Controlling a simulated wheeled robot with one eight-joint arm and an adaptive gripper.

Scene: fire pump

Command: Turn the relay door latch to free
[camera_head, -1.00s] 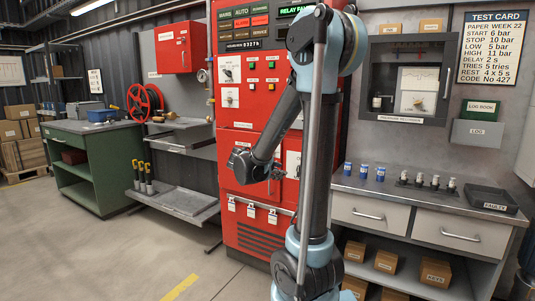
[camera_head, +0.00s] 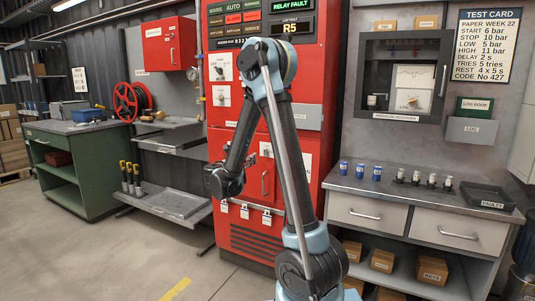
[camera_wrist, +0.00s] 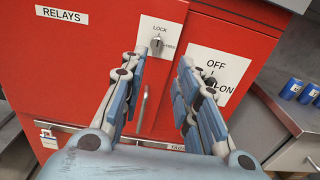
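The relay door latch (camera_wrist: 157,45) is a small dark knob on a white plate marked LOCK at the top and FREE at the right. Its pointer looks roughly upright, towards LOCK. It is on the red cabinet beside the relay door (camera_wrist: 75,65), which bears a RELAYS label and appears closed. In the wrist view my gripper (camera_wrist: 163,62) is open and empty, its fingers on either side of the latch in the picture. I cannot tell whether they touch it. In the head view my gripper (camera_head: 222,182) is in front of the red cabinet.
A metal door handle (camera_wrist: 142,108) shows between my fingers. An OFF/ON plate (camera_wrist: 216,72) with a dark switch lies right of the latch, behind my right finger. A grey workbench (camera_head: 420,192) stands right of the cabinet, a tray shelf (camera_head: 175,203) left. Floor in front is clear.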

